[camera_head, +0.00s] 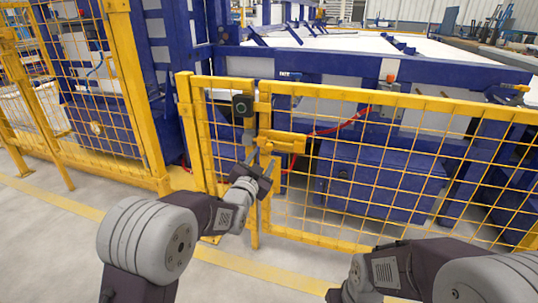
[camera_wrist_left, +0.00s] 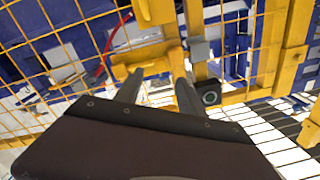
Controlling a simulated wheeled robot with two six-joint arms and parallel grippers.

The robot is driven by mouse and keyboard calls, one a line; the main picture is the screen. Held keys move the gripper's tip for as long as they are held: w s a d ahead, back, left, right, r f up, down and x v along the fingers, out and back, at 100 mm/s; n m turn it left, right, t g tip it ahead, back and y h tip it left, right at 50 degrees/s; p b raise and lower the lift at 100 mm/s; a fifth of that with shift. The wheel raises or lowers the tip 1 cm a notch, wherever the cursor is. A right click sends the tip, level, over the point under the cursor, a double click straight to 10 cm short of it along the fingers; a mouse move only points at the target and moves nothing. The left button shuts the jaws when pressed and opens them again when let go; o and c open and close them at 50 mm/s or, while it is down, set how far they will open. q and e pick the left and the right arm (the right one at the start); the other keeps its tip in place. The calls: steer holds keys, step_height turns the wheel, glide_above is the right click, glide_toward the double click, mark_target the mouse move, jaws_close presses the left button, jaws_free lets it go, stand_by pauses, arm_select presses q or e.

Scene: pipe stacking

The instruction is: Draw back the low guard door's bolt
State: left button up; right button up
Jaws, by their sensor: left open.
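The low guard door (camera_head: 390,150) is yellow mesh and stands in line with its yellow post (camera_head: 188,130). A yellow bolt piece (camera_head: 283,142) sits on the door's upper left part, and it also shows in the left wrist view (camera_wrist_left: 150,62). A grey block (camera_wrist_left: 200,50) is beside it, on the latch side. My left gripper (camera_head: 260,160) is open, just below and in front of the bolt. In the left wrist view its two fingers (camera_wrist_left: 158,70) point up at the yellow piece; I cannot tell whether they touch it. My right gripper's fingers are outside the picture.
A black box with a round face (camera_head: 242,106) is mounted above the bolt, by the door's edge. Taller yellow fencing (camera_head: 85,80) stands at left. Blue machinery (camera_head: 380,180) and a red cable (camera_head: 340,126) are behind the mesh. The floor in front is clear.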

mark_target(269, 148)
arm_select(q)
steer(key=b+x, duration=0.1)
steer(key=x, duration=0.1)
steer(key=b+x, duration=0.1)
steer(key=x, duration=0.2)
steer(key=b+x, duration=0.1)
steer(key=x, duration=0.1)
steer(key=shift+w+f, duration=0.15)
steer(key=shift+f, duration=0.15)
steer(key=shift+w+d+r, duration=0.15)
steer(key=shift+w+d, duration=0.05)
steer(key=shift+w, duration=0.4)
jaws_close()
stand_by(0.5)
